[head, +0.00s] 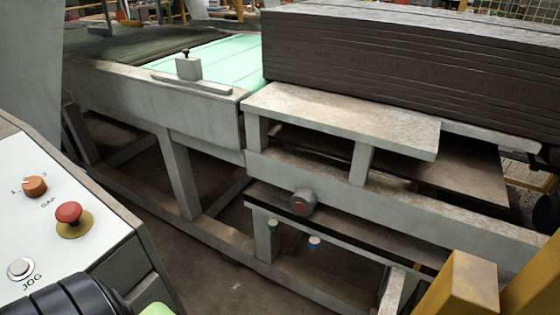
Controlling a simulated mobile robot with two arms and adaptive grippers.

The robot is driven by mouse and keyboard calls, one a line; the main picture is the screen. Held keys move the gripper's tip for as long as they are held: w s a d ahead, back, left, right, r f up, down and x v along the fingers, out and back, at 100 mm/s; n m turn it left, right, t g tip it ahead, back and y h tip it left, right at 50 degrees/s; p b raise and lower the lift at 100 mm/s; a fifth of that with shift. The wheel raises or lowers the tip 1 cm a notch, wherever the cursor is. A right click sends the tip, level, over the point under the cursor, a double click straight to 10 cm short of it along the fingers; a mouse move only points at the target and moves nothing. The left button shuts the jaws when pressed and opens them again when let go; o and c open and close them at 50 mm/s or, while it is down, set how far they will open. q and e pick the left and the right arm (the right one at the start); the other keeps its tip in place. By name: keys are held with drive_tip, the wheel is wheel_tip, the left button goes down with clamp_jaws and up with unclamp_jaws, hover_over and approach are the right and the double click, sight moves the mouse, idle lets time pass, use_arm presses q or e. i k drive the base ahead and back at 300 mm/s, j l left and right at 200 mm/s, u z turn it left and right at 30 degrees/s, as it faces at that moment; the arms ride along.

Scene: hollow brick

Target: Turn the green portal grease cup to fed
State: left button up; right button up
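The green grease cup (273,225) is a small green-topped fitting low on the machine frame, beside an upright leg under the conveyor rail. It is too small for me to read its setting or any mark on it. A similar blue cup (314,242) sits a little to its right and lower. Neither gripper's fingers show. A black ribbed part with a bit of green at the bottom left edge looks like part of my arm, well apart from the cups.
A control panel (60,225) at left has an orange GAP knob (35,186), a red mushroom button (69,213) and a JOG button (21,269). A grey stack of boards (400,65) rests above. Yellow posts (460,287) stand at bottom right. A round fitting (304,200) juts out above the cups.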

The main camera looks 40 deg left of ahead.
sight(273, 224)
drive_tip(key=u, duration=1.2)
drive_tip(key=z, duration=0.45)
